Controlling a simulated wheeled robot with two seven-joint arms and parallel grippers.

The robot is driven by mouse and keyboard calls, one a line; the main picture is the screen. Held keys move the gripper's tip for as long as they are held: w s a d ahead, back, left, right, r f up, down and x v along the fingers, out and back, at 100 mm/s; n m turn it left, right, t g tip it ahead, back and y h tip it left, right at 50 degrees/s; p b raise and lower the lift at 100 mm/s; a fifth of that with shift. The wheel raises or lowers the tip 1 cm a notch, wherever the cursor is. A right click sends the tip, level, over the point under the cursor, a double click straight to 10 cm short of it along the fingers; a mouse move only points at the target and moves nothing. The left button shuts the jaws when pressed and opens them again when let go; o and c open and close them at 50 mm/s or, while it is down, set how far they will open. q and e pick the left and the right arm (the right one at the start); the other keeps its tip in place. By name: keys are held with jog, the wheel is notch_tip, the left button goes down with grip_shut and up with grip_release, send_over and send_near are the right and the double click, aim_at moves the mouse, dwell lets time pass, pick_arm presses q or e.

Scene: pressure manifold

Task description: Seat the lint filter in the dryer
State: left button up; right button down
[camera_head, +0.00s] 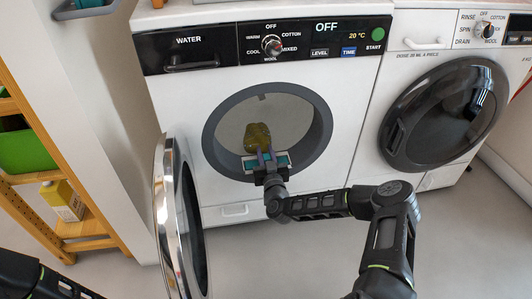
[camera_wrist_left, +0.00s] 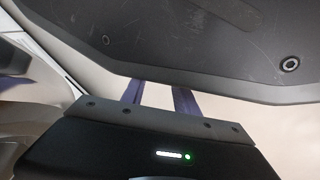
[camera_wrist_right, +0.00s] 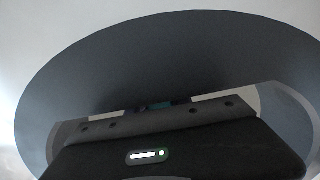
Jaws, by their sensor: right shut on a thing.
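The dryer (camera_head: 180,100) on the left has its round opening (camera_head: 210,137) uncovered, with its door (camera_head: 172,215) swung out to the left. My right gripper (camera_head: 267,158) is at the lower edge of the opening, shut on the teal and pale grey lint filter (camera_head: 282,159). The filter lies across the lower rim; I cannot tell how deep it sits in any slot.
A yellow-brown thing (camera_head: 258,137) shows inside the opening. A second machine (camera_head: 425,75) with a closed dark door (camera_head: 435,125) stands at right. A wooden shelf (camera_head: 85,228) with a green bin (camera_head: 22,150) and yellow carton (camera_head: 63,201) stands at left. The front floor is clear.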

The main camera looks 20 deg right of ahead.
jog(key=shift+f, duration=0.1)
jog(key=c, duration=1.2)
grip_release()
jog(key=shift+o, duration=0.2)
jog(key=shift+s+r, duration=0.15)
jog(key=shift+r, duration=0.1)
jog(key=p+v, duration=0.4)
jog(key=v, duration=0.7)
jog(key=shift+s+p, duration=0.4)
